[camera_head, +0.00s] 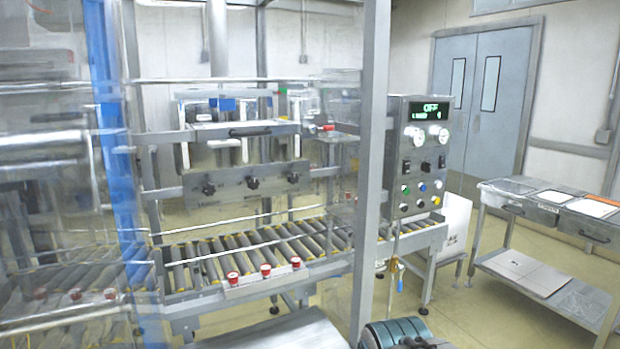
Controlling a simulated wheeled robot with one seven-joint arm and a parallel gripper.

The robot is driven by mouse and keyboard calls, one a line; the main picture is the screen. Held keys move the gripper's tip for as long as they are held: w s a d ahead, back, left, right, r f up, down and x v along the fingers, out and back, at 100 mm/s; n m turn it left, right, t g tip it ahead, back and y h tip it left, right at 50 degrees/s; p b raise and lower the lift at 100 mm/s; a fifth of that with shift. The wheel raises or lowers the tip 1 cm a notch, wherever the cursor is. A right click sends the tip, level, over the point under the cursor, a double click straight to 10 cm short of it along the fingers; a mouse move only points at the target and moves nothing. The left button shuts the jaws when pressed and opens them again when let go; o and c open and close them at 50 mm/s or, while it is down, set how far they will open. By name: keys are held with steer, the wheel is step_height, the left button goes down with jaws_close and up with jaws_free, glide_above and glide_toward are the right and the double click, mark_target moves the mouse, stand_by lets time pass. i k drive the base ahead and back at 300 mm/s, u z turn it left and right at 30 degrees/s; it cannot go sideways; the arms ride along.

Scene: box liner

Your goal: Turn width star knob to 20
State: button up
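Black star-shaped knobs sit in a row on the front of a grey metal panel (230,190) on the box liner, above the roller conveyor: a left knob (208,189), a middle knob (252,183) and a right knob (293,178). Small markings show beside the left knob, but they are too small to read. I cannot tell which one is the width knob or what value it is set to. My gripper is not in view. A rounded dark teal part at the bottom edge seems to belong to my arm, and nothing touches the knobs.
The roller conveyor (214,260) runs below the panel, with red buttons (265,271) on its front rail. A grey upright post (371,170) and clear guard panels stand nearby. The control box (418,155) displays OFF. A metal table (560,215) stands right, with open floor between.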

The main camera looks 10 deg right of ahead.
mark_target(253, 183)
steer(key=z, duration=0.15)
steer(key=i, duration=1.3)
steer(key=u, duration=0.7)
